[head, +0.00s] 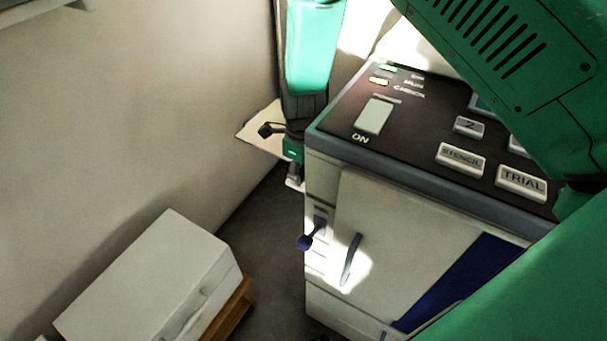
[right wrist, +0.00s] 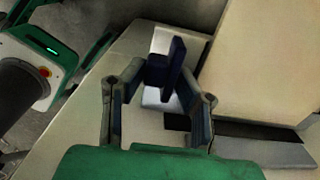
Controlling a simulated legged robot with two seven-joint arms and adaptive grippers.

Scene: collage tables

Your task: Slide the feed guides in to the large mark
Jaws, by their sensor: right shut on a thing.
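My right gripper (right wrist: 160,78) has its two fingers shut on a dark blue upright piece (right wrist: 165,68), which looks like a feed guide, in the right wrist view. The piece stands over a pale surface of the feed tray (right wrist: 75,150). In the head view the right gripper (head: 293,165) shows small at the left side of the machine (head: 430,235), by the pale tray (head: 250,133). The hold is not clear there. A second feed guide and the large mark cannot be made out. My left gripper is not in view.
The machine's dark top panel has an ON switch (head: 373,116), a STENCIL button (head: 460,159) and a TRIAL button (head: 521,183). A knobbed lever (head: 311,237) sticks out of its side. A white box (head: 150,275) stands at lower left. A wall rises at the left.

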